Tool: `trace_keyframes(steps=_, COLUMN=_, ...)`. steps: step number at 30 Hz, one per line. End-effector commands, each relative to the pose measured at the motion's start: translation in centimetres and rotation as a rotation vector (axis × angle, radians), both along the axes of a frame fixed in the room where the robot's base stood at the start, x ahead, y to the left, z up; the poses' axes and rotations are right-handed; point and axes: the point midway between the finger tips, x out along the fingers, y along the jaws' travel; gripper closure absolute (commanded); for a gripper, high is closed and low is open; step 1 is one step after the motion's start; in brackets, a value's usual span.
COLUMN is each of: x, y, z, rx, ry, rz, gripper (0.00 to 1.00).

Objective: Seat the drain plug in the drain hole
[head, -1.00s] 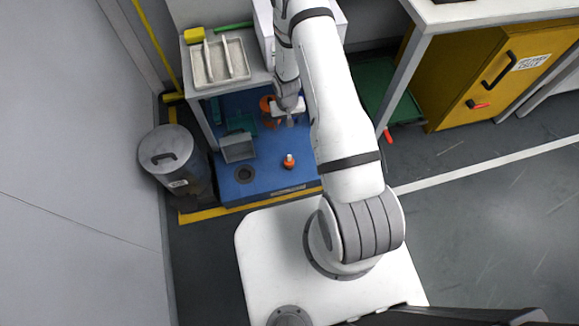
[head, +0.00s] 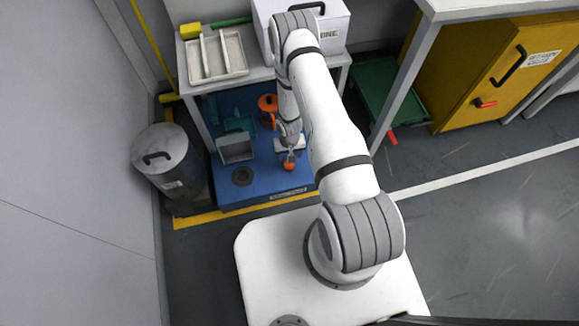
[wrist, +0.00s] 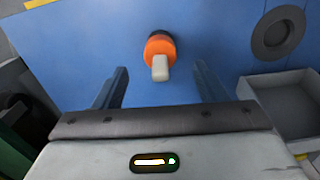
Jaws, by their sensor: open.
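The drain plug (wrist: 160,50) is orange with a pale upright handle and a dark part behind it. It stands on the blue surface (wrist: 105,35), and it also shows in the head view (head: 289,166). The drain hole (wrist: 278,34) is a dark round ring in the blue surface, to the right in the wrist view and left of the plug in the head view (head: 242,176). My gripper (wrist: 160,80) is open and empty. In the wrist view its two fingers point towards the plug, one to each side, with the handle between their tips. I cannot tell the height gap.
A grey open box (wrist: 285,105) stands near the hole. An orange object (head: 268,105) and a green item (head: 243,120) lie farther back under the shelf (head: 262,74). A lidded grey bin (head: 165,160) stands at left. The surface between plug and hole looks clear.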

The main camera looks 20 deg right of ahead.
Motion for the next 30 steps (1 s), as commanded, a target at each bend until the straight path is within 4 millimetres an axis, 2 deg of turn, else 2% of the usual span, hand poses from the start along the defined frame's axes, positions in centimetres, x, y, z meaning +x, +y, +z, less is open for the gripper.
trace_keyframes(steps=1, x=0.0, y=0.0, z=-1.2, rx=0.0, ry=0.0, rz=0.001, gripper=0.35)
trace_keyframes(steps=9, x=-0.1, y=0.0, z=-4.0, rx=0.0, ry=0.0, rz=0.0, gripper=0.35)
trace_keyframes(steps=18, x=0.0, y=0.0, z=-4.0, rx=0.0, ry=0.0, rz=0.0, gripper=0.35)
trace_keyframes(steps=30, x=-0.1, y=0.0, z=-4.0, rx=0.0, ry=0.0, rz=0.0, gripper=0.67)
